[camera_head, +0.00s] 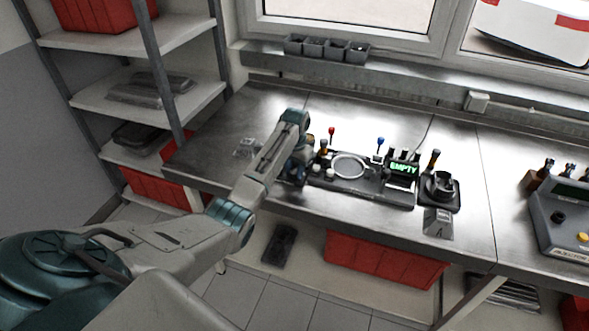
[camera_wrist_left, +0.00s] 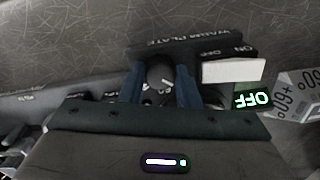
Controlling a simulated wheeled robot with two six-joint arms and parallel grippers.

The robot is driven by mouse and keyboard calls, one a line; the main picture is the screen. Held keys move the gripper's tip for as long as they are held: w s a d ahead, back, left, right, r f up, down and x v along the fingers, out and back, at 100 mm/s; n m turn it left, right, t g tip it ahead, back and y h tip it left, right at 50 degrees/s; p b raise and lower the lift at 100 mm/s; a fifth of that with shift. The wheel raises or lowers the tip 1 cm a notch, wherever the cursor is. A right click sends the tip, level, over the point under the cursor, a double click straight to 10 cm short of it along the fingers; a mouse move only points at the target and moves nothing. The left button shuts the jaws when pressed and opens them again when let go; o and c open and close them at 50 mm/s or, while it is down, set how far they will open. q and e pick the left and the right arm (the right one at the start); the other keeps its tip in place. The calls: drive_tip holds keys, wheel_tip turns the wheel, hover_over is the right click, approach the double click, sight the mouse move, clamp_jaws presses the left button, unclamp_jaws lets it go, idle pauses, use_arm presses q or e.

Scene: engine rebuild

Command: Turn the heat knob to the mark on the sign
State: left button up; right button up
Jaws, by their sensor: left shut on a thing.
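The heat knob (camera_wrist_left: 158,72) is a dark round knob with a pale mark, on the front of a dark unit lettered WARM PLATE (camera_wrist_left: 190,36). In the left wrist view my left gripper (camera_wrist_left: 161,82) has its two blue fingers on either side of the knob, shut on it. A green display (camera_wrist_left: 259,98) reads OFF, upside down. The sign (camera_wrist_left: 298,95) is a pale card with figures like 60, partly cut off. In the head view my left gripper (camera_head: 297,166) is at the bench's front edge and mostly hides the knob. My right gripper is not in view.
A white switch block (camera_wrist_left: 233,70) with ON and OFF lettering sits beside the knob. On the bench (camera_head: 220,128), a dark tray with a ring (camera_head: 349,167) and a display reading EMPTY (camera_head: 403,168) stand to the right. A shelf rack (camera_head: 150,100) stands left.

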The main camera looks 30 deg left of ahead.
use_arm(q)
drive_tip(key=shift+r+m+p, duration=0.2)
drive_tip(key=shift+m+p, duration=0.45)
drive_tip(key=shift+m, duration=0.05)
drive_tip(key=shift+m+p, duration=0.8)
drive_tip(key=shift+m, duration=0.4)
drive_tip(key=m+p, duration=0.1)
drive_tip(key=m, duration=0.3)
drive_tip(key=shift+f+m+p, duration=0.1)
drive_tip(key=shift+m+p, duration=0.4)
drive_tip(key=shift+m, duration=0.3)
drive_tip(key=o, duration=0.7)
